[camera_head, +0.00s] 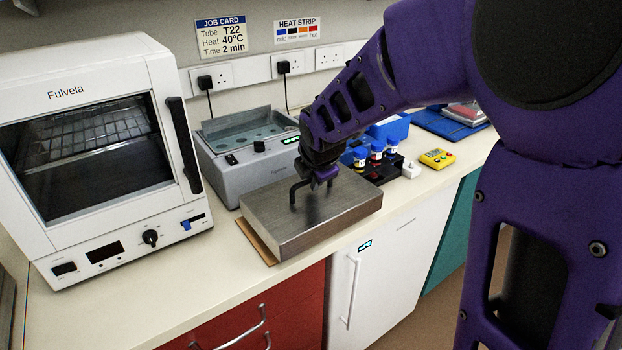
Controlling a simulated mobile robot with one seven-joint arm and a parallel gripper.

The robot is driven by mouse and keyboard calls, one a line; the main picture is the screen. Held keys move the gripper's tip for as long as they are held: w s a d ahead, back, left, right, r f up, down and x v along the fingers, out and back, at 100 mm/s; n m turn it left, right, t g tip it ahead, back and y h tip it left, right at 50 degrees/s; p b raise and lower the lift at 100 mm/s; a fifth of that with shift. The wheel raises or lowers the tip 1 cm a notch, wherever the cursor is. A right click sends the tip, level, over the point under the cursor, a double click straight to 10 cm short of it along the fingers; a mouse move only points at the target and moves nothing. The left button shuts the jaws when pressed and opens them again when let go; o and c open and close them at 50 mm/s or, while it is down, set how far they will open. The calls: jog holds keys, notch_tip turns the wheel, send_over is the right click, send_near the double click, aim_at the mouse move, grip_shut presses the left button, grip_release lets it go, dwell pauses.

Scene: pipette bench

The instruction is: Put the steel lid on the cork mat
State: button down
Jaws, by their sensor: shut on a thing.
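The steel lid (315,225) is a wide brushed-metal box shape with a dark handle on top. My gripper (323,181) comes down from above and is shut on the lid's handle; its fingertips are partly hidden by the wrist. The lid is level over the cork mat (257,242), which shows only as a thin brown strip along the lid's left side. The lid hides the rest of the mat. I cannot tell whether the lid touches the mat or hangs slightly above it.
A grey bath (235,165) with an uncovered, holed top stands behind the lid. A white oven (95,150) is at the left. A dark rack with blue-capped tubes (376,152) and a yellow timer (437,158) are to the right. Bare bench (190,290) lies front left.

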aim_at(312, 193)
jog(key=shift+f+b, duration=0.35)
jog(key=shift+f, duration=1.25)
jog(key=shift+f, duration=0.1)
jog(key=c, duration=0.9)
grip_release()
jog(key=shift+f, duration=0.1)
